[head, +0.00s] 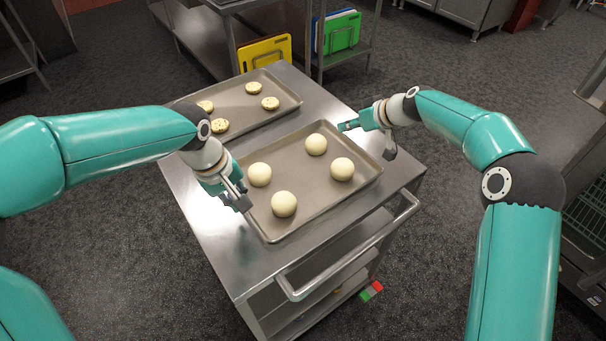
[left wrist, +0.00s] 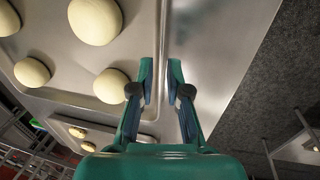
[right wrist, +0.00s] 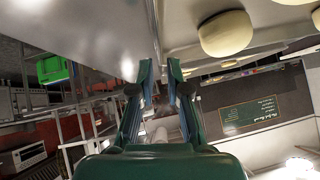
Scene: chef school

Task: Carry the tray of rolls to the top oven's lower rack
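The tray of rolls (head: 312,184) lies flat on a steel cart, with several pale round rolls (head: 283,204) on it. My left gripper (head: 238,198) is at the tray's left rim. In the left wrist view its fingers (left wrist: 160,78) stand apart on either side of the rim, with gaps showing. My right gripper (head: 368,140) is at the tray's right rim, fingers apart. The right wrist view shows these fingers (right wrist: 160,78) with a gap between them, near the tray's edge and a roll (right wrist: 226,33). I cannot make out the top oven for certain.
A second tray (head: 245,112) with several cookies lies behind on the steel cart (head: 205,210), whose handle (head: 345,252) faces me. A side table with yellow (head: 265,53) and green (head: 342,32) boards stands behind. A dark unit with wire racks (head: 590,215) is at the right edge.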

